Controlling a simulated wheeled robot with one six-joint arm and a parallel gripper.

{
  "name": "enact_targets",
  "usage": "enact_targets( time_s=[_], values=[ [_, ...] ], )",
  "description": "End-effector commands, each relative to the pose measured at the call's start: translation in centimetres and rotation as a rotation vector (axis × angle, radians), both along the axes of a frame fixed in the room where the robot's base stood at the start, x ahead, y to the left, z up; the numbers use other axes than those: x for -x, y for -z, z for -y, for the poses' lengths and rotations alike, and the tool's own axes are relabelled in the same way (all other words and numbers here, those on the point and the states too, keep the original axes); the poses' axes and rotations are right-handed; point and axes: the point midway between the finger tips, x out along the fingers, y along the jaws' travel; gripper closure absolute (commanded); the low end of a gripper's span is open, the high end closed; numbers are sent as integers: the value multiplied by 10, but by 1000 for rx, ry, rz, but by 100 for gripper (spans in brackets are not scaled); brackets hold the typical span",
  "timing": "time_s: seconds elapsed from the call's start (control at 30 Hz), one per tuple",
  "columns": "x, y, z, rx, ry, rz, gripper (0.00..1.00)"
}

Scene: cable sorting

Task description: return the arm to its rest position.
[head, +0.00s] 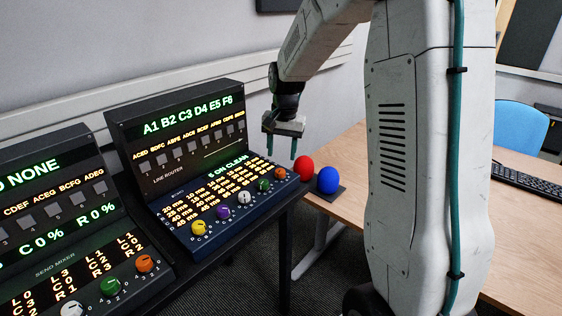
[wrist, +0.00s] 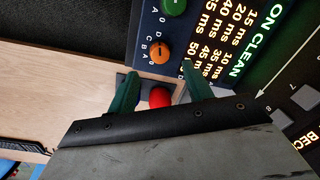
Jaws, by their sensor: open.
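My gripper (head: 281,145) hangs from my arm above the right end of the line router panel (head: 185,150), with its fingers pointing down. In the wrist view my gripper (wrist: 155,88) shows two green fingers spread apart with nothing held between them. A red ball (head: 303,168) stands just beyond it, and part of the red ball (wrist: 160,97) shows between the fingers in the wrist view. The fingers look apart from the ball and the panel.
A blue ball (head: 328,180) sits on a dark plate beside the red one on the wooden table (head: 345,155). A send mixer panel (head: 60,220) stands at left. A keyboard (head: 525,180) and a blue chair (head: 520,127) are at right. Orange knob (wrist: 160,51) is near the fingers.

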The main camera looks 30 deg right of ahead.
Motion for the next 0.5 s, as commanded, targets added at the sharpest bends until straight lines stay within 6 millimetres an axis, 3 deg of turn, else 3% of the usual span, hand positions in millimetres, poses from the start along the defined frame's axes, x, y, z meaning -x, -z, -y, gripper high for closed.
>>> enact_targets(
  time_s=[0.17, 0.5],
  values=[
    [1, -15, 1, 0, 0, 0, 50],
    [1, -17, 1, -1, 1, -1, 50]
  ],
)
